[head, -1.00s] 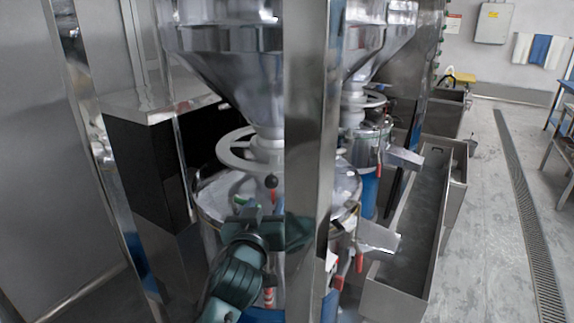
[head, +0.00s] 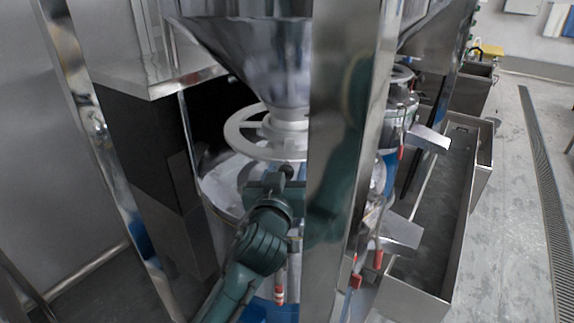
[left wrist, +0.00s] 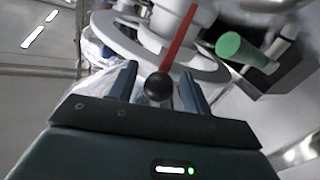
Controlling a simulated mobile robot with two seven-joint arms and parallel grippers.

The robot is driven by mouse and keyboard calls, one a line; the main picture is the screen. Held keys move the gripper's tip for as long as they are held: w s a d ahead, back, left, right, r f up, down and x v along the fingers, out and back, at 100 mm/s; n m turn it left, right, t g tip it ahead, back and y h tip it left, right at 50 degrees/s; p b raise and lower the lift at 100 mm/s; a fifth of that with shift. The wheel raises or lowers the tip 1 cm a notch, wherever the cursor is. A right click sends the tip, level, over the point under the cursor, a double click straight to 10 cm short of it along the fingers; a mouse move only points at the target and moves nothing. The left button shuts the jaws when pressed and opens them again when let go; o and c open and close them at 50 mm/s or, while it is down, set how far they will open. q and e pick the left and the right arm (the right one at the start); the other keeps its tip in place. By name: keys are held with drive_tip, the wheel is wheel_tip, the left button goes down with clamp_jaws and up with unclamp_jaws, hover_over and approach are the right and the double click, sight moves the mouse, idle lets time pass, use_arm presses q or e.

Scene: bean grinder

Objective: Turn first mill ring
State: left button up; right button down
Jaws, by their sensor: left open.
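The first mill ring (head: 236,139) is a pale grey spoked wheel around the neck below the first steel hopper (head: 262,60). It also shows in the left wrist view (left wrist: 112,38), with a red rod ending in a black ball knob (left wrist: 158,88) and a green grip (left wrist: 240,50). My left gripper (head: 283,175) is just below the ring's front edge, beside the steel post. In the left wrist view its open fingers (left wrist: 158,84) stand on either side of the black knob. I cannot tell whether they touch it. The post hides the ring's right edge.
A vertical steel post (head: 335,190) stands close to the right of my left gripper. A second mill (head: 402,100) and a long steel trough (head: 432,215) are beyond it. A dark cabinet (head: 140,150) is at left. Open floor (head: 510,220) lies at right.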

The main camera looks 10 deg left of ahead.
use_arm(q)
drive_tip(key=shift+s+r, duration=0.1)
drive_tip(key=shift+s, duration=0.1)
drive_tip(key=shift+c, duration=0.4)
clamp_jaws()
